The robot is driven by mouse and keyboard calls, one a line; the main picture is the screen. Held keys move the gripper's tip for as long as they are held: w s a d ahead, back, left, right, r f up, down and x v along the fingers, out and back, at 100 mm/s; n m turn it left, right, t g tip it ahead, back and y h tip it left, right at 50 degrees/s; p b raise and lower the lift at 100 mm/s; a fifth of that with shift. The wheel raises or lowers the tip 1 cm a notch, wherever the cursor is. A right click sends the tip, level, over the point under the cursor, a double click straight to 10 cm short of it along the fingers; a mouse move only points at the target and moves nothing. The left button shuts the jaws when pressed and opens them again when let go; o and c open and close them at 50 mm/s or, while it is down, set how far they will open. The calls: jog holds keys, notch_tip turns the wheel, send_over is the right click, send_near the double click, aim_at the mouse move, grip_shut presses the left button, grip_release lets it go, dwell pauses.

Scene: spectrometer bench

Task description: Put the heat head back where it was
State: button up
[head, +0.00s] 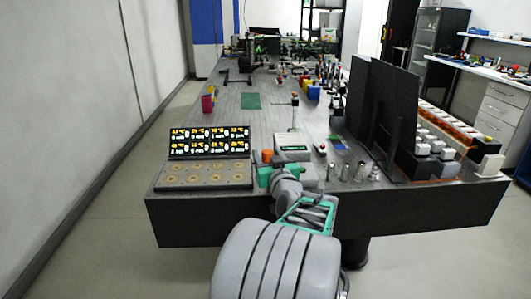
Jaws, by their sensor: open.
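My gripper (277,170) is at the near edge of the bench, in front of a white instrument (292,148) with a green display. Its jaws are open, but my wrist hides most of them. A small orange piece (267,156) shows just beyond the gripper, left of the instrument; I cannot tell whether it touches the jaws. I cannot tell for sure which thing is the heat head.
A dark panel with lit readouts (209,141) and a plate with round sockets (205,174) are at the left. Small metal cylinders (345,172) and tall black screens (384,105) stand at the right. The bench around the green mat (250,101) is fairly clear.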

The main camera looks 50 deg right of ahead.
jog(key=v, duration=1)
jog(key=shift+b, duration=0.35)
jog(key=shift+a, duration=0.1)
jog(key=w+a+f+n+g+y+p, duration=0.15)
jog(key=w+a+y+p, duration=0.35)
jog(key=a, duration=0.5)
jog(key=w+a+f+n+g+y+p, duration=0.1)
jog(key=w+a+n+y+p, duration=0.25)
jog(key=w+a, duration=0.5)
jog(key=s+a+n+g+y+p, duration=0.1)
jog(key=s+a+g+p, duration=0.2)
jog(key=a, duration=0.7)
jog(key=s+a+n+g+y+p, duration=0.1)
jog(key=s+a+g+p, duration=0.3)
jog(key=s+a, duration=0.3)
jog(key=a+r+g, duration=0.1)
jog(key=a, duration=0.3)
jog(key=shift+s+a+n, duration=0.25)
jog(key=shift+s+n, duration=0.05)
jog(key=shift+s, duration=0.1)
jog(key=shift+y, duration=0.25)
